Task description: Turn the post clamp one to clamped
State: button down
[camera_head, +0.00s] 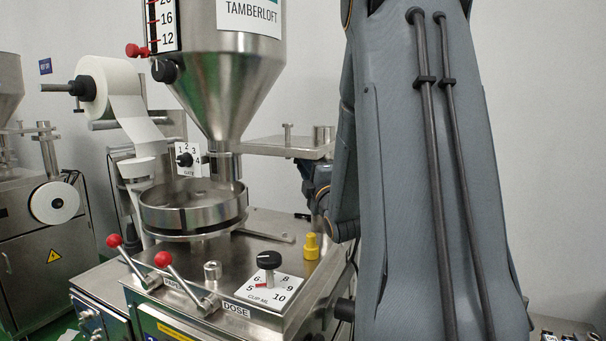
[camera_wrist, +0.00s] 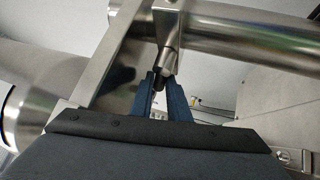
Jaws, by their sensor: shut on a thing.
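In the wrist view, my gripper (camera_wrist: 160,84) points up between two blue fingers. It is shut on the dark end of a small metal clamp handle (camera_wrist: 167,58). The handle hangs from a metal block beside a thick horizontal steel bar (camera_wrist: 245,42). I take this to be the post clamp; no label shows, and I cannot tell which setting it is in. In the head view, my gripper and this clamp are hidden behind my arm.
In the head view, a steel hopper (camera_head: 228,85) stands over a round dosing pan (camera_head: 195,208). Two red-knobbed levers, a black dial (camera_head: 269,260) and a yellow fitting (camera_head: 311,246) are on the machine top. A steel shelf (camera_head: 285,147) sits left of my arm.

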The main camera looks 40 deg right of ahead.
jog(key=shift+b, duration=0.4)
jog(key=c, duration=2)
grip_release()
jog(key=shift+s, duration=0.1)
jog(key=shift+b+v, duration=1.45)
jog(key=shift+v, duration=2.4)
jog(key=shift+o, duration=0.7)
